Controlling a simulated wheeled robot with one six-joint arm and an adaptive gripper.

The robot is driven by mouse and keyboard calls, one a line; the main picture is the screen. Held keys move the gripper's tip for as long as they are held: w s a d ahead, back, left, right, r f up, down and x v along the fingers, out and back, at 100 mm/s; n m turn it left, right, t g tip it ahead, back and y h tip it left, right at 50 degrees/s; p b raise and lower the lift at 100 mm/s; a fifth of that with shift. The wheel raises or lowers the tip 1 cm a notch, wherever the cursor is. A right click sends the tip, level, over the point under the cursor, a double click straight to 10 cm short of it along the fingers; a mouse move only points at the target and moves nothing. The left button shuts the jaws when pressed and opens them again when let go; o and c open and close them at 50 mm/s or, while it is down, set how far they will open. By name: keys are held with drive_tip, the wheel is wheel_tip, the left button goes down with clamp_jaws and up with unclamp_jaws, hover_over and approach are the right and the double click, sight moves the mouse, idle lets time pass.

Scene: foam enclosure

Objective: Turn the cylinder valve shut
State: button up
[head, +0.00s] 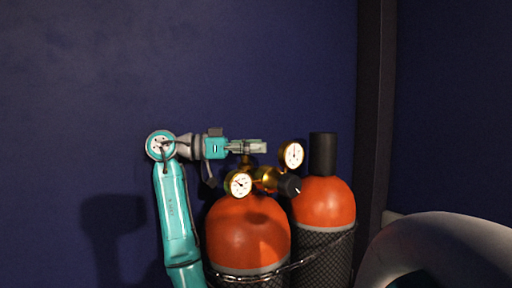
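Two orange gas cylinders stand side by side: a left cylinder (248,235) and a right cylinder (324,205) with a black cap on top. A brass regulator (266,178) with two white-faced gauges, one at lower left (238,184) and one at upper right (292,154), sits on the left cylinder, with a dark knob (289,185) at its right. My gripper (262,147) points right, level, just above the brass fitting on the left cylinder. The cylinder valve is largely hidden by my gripper and the regulator. I cannot tell whether the fingers touch it or how far they are open.
A dark band or chain (283,269) runs around both cylinders. A large pale curved object (440,250) fills the lower right. A dark blue wall (250,60) stands behind, with a dark vertical post (374,120) at right. Space above my gripper is clear.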

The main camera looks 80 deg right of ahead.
wheel_tip(320, 180, up, 10)
idle(0.7)
drive_tip(key=o, duration=0.4)
drive_tip(key=shift+f, duration=0.1)
drive_tip(key=shift+c, duration=0.2)
drive_tip(key=w+a+f+n+t+h, duration=0.5)
drive_tip(key=a+f+n+t+h, duration=0.5)
drive_tip(key=a+n+t+h, duration=0.15)
drive_tip(key=shift+m+y, duration=0.25)
drive_tip(key=shift+m, duration=0.2)
drive_tip(key=x, duration=1)
drive_tip(key=shift+w+d+f, duration=0.1)
drive_tip(key=shift+d, duration=0.3)
drive_tip(key=shift+c, duration=0.3)
drive_tip(key=c, duration=1.1)
